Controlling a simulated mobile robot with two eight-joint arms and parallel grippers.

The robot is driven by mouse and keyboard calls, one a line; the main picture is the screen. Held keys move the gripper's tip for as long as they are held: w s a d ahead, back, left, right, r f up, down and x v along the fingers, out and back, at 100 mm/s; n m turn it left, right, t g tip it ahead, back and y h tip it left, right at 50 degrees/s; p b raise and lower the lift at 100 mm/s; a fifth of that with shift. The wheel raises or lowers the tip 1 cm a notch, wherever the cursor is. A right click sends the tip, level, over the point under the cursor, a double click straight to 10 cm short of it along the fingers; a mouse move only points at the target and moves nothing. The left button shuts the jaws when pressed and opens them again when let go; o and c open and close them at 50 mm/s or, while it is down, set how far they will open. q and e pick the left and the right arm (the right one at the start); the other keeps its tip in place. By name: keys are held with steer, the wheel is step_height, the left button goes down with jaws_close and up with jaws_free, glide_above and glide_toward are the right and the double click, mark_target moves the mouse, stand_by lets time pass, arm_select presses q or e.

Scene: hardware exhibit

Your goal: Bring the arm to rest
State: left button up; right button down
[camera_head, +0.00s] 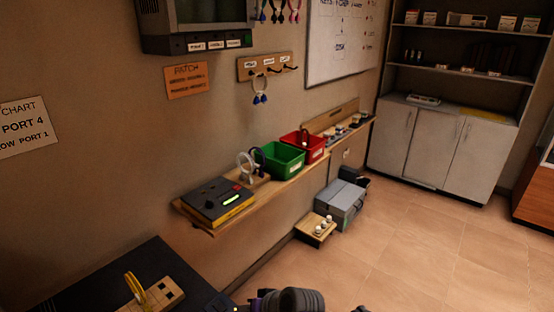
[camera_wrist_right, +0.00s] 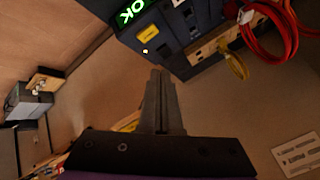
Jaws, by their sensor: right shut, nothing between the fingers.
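My right gripper (camera_wrist_right: 160,98) shows in the right wrist view with its two dark fingers together and nothing between them. It is in free air, in front of a dark device with a lit green "OK" display (camera_wrist_right: 130,11). In the head view, a dark and purple part of my right arm (camera_head: 290,300) shows at the bottom edge; the fingertips cannot be made out there. My left gripper is not in view.
A wall shelf (camera_head: 262,197) carries a black-and-yellow device (camera_head: 217,202), a green bin (camera_head: 279,160) and a red bin (camera_head: 303,146). A dark bench (camera_head: 90,280) with a yellow cable (camera_head: 136,289) is at lower left. A grey toolbox (camera_head: 341,203) stands on the floor. Floor at right is clear.

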steer(key=s+d+m+h, duration=0.1)
steer(key=s+d+h, duration=0.2)
steer(key=s+d, duration=0.6)
steer(key=s+d+f+m+h, duration=0.1)
steer(key=s+d+h, duration=0.3)
steer(key=s+d, duration=0.5)
steer(key=d, duration=0.9)
steer(key=shift+s, duration=0.3)
